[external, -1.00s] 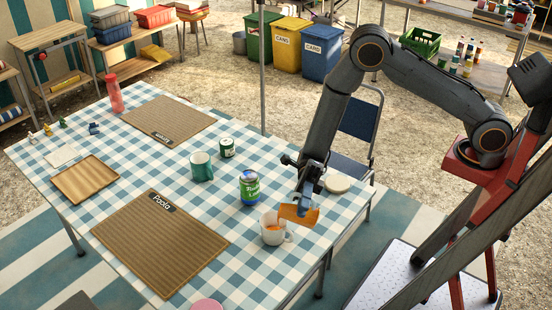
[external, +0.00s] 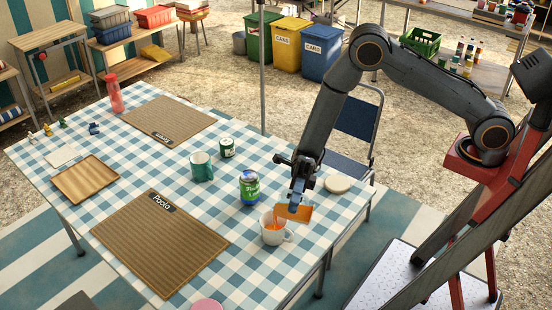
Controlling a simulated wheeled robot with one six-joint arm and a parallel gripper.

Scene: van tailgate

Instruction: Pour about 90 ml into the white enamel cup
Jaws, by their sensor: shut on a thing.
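The white enamel cup (external: 274,237) stands upright near the table's front right edge, its handle to the right. Orange liquid shows inside it. My gripper (external: 297,201) is shut on an orange container (external: 299,213), held tipped on its side just above the cup's right rim. Its left end is over the cup's mouth, and an orange streak shows between that end and the cup. The gripper hides part of the container.
A green and blue can (external: 249,188) stands close behind the cup. A green mug (external: 202,167), a small green tin (external: 227,148) and a pale round disc (external: 338,184) are farther back. A brown mat (external: 160,245) lies to the left.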

